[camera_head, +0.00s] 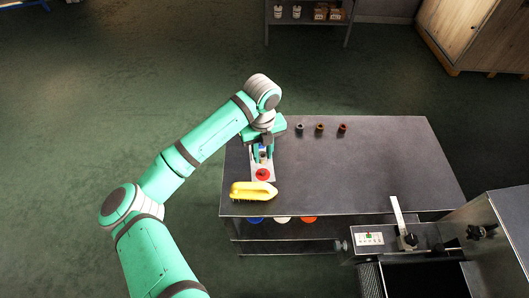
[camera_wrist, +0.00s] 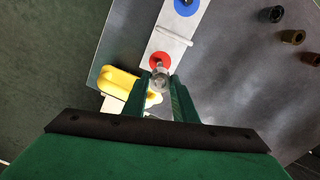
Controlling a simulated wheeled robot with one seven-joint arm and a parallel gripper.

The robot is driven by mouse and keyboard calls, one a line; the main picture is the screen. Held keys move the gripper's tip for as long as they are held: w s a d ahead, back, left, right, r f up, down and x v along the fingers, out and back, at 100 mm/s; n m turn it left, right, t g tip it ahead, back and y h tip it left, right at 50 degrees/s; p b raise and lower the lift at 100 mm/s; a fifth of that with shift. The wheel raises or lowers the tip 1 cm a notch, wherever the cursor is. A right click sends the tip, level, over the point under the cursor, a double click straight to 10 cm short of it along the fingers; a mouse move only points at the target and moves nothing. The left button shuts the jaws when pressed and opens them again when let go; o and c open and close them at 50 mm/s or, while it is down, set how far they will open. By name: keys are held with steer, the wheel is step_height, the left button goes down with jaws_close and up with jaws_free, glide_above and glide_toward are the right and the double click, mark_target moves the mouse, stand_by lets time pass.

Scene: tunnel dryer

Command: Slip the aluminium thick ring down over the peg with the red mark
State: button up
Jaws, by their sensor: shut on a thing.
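My gripper (camera_wrist: 160,85) is shut on a silvery thick ring (camera_wrist: 160,77), gripped between the fingertips. In the head view my gripper (camera_head: 262,156) is low over the peg board (camera_head: 270,180), which lies near the table's left side. The board has a red mark (camera_wrist: 160,59) and a blue mark (camera_wrist: 187,5). A pale peg (camera_wrist: 174,36) shows between these marks. In the wrist view the ring is just below the red mark, close to a small peg there. I cannot tell whether the ring is around that peg or above it.
A yellow brush (camera_head: 254,191) lies beside the board's near end. Three other rings, grey (camera_head: 299,127), brown (camera_head: 319,128) and reddish (camera_head: 342,128), stand toward the table's back. The middle and right of the tabletop (camera_head: 360,170) are clear. A control panel (camera_head: 370,239) stands at the near right.

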glide_above(263, 171)
steer(key=shift+f, duration=2.9)
steer(key=shift+f, duration=1.85)
steer(key=o, duration=1.1)
step_height(263, 171, up, 11)
steer(key=shift+f, duration=0.1)
